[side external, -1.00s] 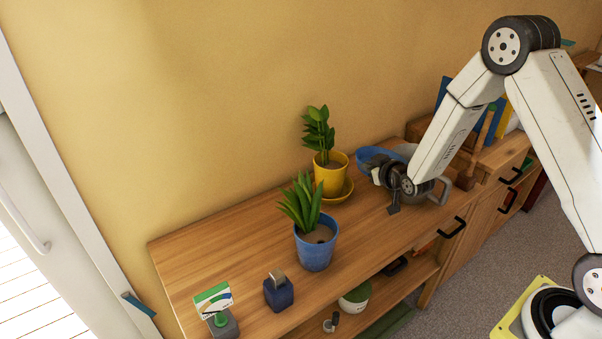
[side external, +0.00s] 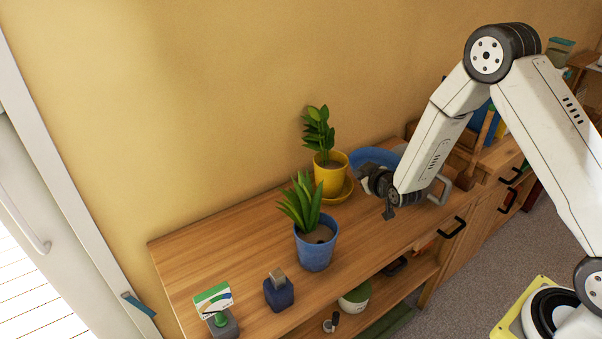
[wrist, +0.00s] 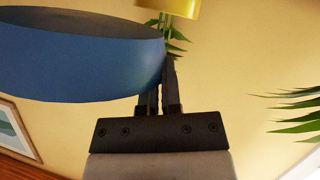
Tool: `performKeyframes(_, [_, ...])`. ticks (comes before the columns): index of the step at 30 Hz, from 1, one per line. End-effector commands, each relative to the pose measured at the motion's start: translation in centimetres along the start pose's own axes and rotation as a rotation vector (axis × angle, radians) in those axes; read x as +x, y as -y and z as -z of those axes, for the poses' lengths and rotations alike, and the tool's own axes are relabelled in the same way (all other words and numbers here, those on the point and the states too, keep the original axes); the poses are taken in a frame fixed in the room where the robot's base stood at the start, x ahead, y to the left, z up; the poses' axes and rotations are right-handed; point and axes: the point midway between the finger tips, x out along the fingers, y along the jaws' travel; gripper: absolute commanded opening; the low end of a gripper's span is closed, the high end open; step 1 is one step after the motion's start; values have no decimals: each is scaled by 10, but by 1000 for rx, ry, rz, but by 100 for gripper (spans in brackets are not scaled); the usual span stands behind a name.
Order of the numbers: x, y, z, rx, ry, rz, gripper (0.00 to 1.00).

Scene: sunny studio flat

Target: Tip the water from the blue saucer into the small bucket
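The blue saucer (side external: 374,156) is at the back of the wooden top, right of the yellow pot, partly hidden by my wrist. In the wrist view the saucer (wrist: 75,62) fills the upper left, its rim edge at the fingers. My gripper (wrist: 163,85) has its fingers close together on that edge; in the side view it (side external: 364,172) points left at the saucer. Water is not visible, and I cannot tell how far the saucer is tilted. A grey bucket is mostly hidden behind my arm; its curved handle (side external: 444,190) shows to the right.
A yellow pot plant (side external: 331,180) on a yellow saucer and a blue pot plant (side external: 316,248) stand left of my gripper. A dark blue holder (side external: 279,293) and a card stand (side external: 220,318) are nearer the front. Books and wooden items stand at right.

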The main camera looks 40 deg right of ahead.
Motion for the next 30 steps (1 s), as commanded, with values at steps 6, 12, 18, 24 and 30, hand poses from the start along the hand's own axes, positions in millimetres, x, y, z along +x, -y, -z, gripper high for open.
performKeyframes(6, [-5,8,14,0,-3,0,0])
performKeyframes(12, [-10,16,24,1,-2,1,0])
performKeyframes(18, [-14,23,36,0,-3,1,0])
performKeyframes(24, [-18,29,45,1,-2,1,0])
performKeyframes(30, [-19,30,46,1,0,0,0])
